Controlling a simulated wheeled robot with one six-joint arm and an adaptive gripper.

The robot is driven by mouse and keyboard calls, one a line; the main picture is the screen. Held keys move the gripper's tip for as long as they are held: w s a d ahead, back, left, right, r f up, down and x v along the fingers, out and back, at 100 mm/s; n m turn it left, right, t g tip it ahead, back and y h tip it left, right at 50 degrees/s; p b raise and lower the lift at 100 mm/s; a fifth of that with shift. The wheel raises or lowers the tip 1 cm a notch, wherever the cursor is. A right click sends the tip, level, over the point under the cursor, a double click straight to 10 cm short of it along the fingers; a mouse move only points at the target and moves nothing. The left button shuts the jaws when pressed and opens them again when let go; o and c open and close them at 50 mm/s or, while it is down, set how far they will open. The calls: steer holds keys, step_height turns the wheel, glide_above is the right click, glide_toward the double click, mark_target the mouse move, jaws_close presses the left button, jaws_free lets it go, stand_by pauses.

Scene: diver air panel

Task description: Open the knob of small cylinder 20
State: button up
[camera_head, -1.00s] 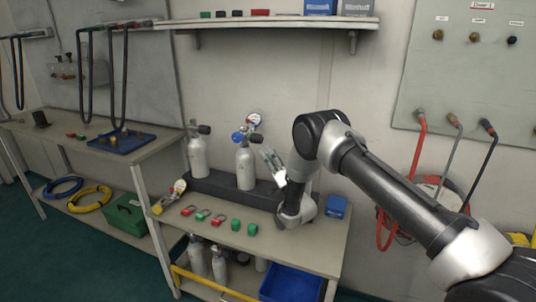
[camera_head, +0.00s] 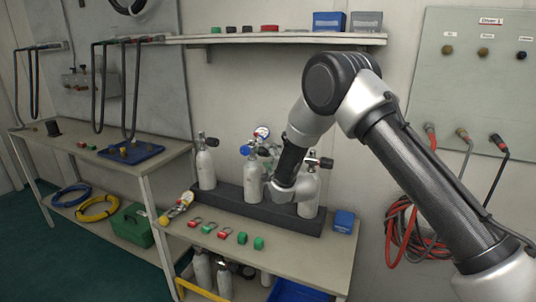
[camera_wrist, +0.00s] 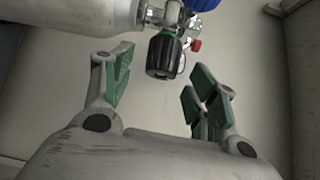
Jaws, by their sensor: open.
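Three small grey cylinders stand upright in a dark rack on the bench: a left one (camera_head: 206,170), a middle one (camera_head: 253,180) and a right one (camera_head: 309,193). No number is readable on them. The middle one carries a blue fitting (camera_head: 245,150) and a gauge (camera_head: 262,132). In the wrist view, a cylinder (camera_wrist: 75,16) lies across the upper left, with a ridged black knob (camera_wrist: 163,54) on its valve. My gripper (camera_wrist: 160,75) is open and empty, its green-padded fingers on either side just below the knob. In the head view my wrist largely hides the fingers.
The dark rack (camera_head: 228,199) holds the cylinders. Red and green padlocks (camera_head: 225,233) lie in front, and a blue box (camera_head: 343,221) stands to the right. A shelf (camera_head: 280,39) runs above. Hoses (camera_head: 405,235) hang on the right wall.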

mark_target(269, 155)
steer(key=shift+x, duration=1.75)
steer(key=c, duration=1)
steer(key=n+t+y, duration=0.2)
steer(key=n, duration=0.2)
steer(key=shift+f, duration=0.1)
steer(key=n+t+y, duration=0.1)
steer(key=n+y, duration=0.4)
steer(key=n, duration=0.2)
steer(key=shift+y, duration=0.3)
steer(key=shift+n, duration=0.3)
steer(key=o, duration=1)
